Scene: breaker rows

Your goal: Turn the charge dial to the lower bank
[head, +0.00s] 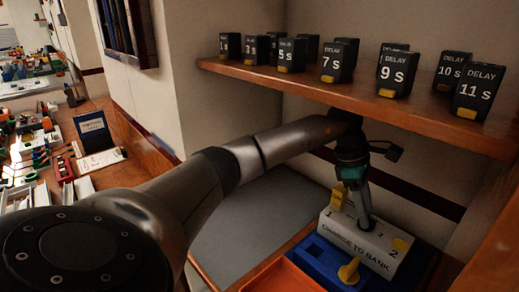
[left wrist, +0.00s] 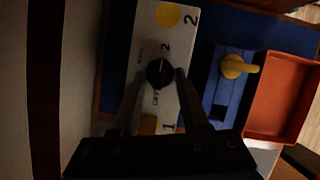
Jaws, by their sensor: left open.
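In the head view the gripper hides the dial. My right gripper is not in view.
Yellow pieces sit at position 1 (head: 339,197) and position 2 (head: 401,245). The wooden shelf (head: 300,77) above holds several black DELAY modules (head: 398,72).

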